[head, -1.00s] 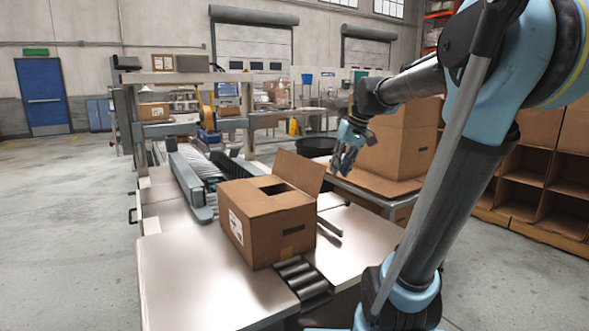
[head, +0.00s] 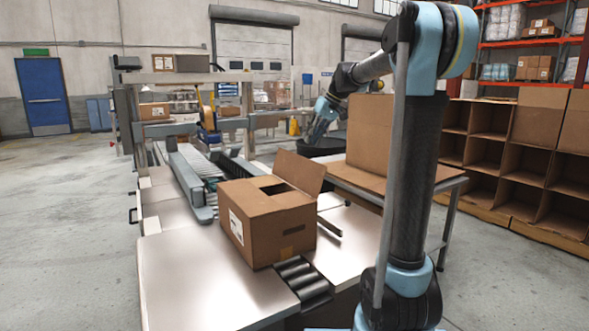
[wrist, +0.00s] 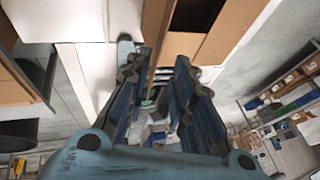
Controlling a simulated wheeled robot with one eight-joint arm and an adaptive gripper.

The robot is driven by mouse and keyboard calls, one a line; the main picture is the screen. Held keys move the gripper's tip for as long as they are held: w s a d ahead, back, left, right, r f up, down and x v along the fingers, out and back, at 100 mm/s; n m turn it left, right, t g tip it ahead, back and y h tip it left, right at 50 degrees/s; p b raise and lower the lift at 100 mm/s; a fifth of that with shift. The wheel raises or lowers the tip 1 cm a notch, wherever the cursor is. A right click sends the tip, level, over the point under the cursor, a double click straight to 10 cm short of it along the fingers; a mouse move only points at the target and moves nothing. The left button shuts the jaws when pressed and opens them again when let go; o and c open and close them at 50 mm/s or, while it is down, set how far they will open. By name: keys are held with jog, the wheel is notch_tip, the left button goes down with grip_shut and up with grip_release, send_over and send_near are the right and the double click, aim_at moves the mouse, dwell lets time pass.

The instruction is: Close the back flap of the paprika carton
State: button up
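The paprika carton (head: 268,225) is a brown box with a white label, standing on the pale metal table. Its back flap (head: 299,171) stands up and leans backward. The other top flaps lie down, with a dark gap left in the top. My gripper (head: 311,139) is behind and above the carton, apart from the flap, pointing downward. In the wrist view, the two dark blue fingers of my gripper (wrist: 165,60) are spread with nothing between them. Brown cardboard and a dark opening, seemingly the carton (wrist: 228,30), show beyond the fingertips at the top.
A large brown box (head: 368,135) stands on a side table to the right, close to my arm. A black round bin (head: 335,147) is behind the carton. A roller conveyor (head: 190,180) lies behind left, and short rollers (head: 303,280) are in front. The table's front left is clear.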

aim_at(295, 164)
jog(key=x, duration=1.4)
jog(key=shift+a+f, duration=0.1)
jog(key=shift+f, duration=0.25)
grip_shut()
